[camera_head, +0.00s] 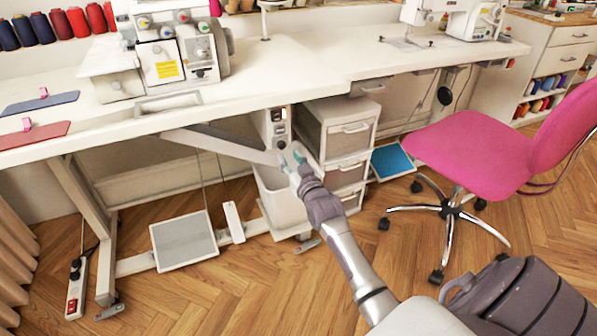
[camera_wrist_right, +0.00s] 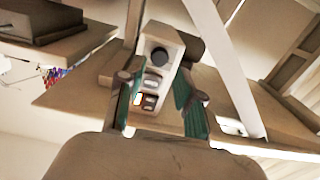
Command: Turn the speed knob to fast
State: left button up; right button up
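A pale control box (camera_head: 260,124) hangs under the edge of the white sewing table in the head view. It also shows in the right wrist view (camera_wrist_right: 161,34), with a dark round knob (camera_wrist_right: 159,55) and several small switches (camera_wrist_right: 151,84), one lit orange. No speed marking is readable. My right gripper (camera_head: 293,158) is just below and in front of the box. In the right wrist view its two teal-padded fingers (camera_wrist_right: 154,104) are apart, with the switches showing between them. They appear empty, and no contact with the knob is visible. My left gripper is not in view.
A white drawer unit (camera_head: 337,130) stands right beside the box. The white table (camera_head: 300,72) overhangs it and carries sewing machines. A pink chair (camera_head: 470,155) stands to the right. A foot pedal (camera_head: 184,240) is low on the left. The wooden floor in front is open.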

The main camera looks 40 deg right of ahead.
jog(key=v, duration=0.6)
jog(key=shift+s, duration=0.25)
